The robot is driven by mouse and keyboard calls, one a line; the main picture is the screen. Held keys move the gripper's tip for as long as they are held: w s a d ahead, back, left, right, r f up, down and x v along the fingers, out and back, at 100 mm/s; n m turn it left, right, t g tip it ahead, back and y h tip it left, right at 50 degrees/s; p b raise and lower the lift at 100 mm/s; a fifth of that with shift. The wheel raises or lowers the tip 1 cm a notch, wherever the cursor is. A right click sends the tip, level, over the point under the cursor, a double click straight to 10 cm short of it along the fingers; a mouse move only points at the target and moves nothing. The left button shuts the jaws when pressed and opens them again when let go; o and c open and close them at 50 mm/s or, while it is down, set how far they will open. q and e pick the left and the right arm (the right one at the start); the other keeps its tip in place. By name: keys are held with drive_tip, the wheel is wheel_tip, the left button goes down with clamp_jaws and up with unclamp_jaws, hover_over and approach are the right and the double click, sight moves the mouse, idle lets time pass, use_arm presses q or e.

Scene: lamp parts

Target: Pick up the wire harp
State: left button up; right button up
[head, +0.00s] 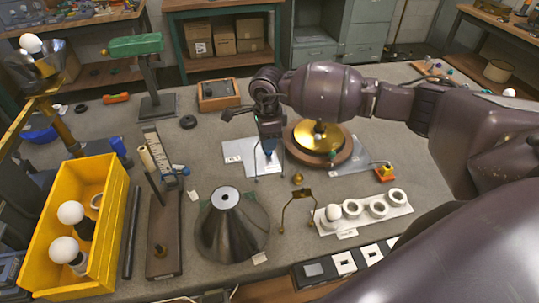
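My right gripper (268,150) points down over a white sheet (238,153) near the middle of the bench, beside the round brass piece on its wooden base (318,150). A thin dark wire frame (283,172), which looks like the wire harp, shows at the fingertips, with a leg coming down on each side. The gripper hides its upper part. Whether the fingers are closed on it, and whether it touches the bench, I cannot tell. A brass, arch-shaped wire piece (297,195) stands apart, nearer the front. My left gripper is not in view.
A dark metal cone shade (232,228) stands in front. A white holder with rings and a bulb (378,207) is at the right. A yellow bin (57,200) with bulbs is at the left. A green-topped stand (135,46) rises behind.

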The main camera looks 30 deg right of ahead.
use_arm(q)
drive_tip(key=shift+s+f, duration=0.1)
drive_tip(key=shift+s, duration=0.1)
use_arm(e)
clamp_jaws()
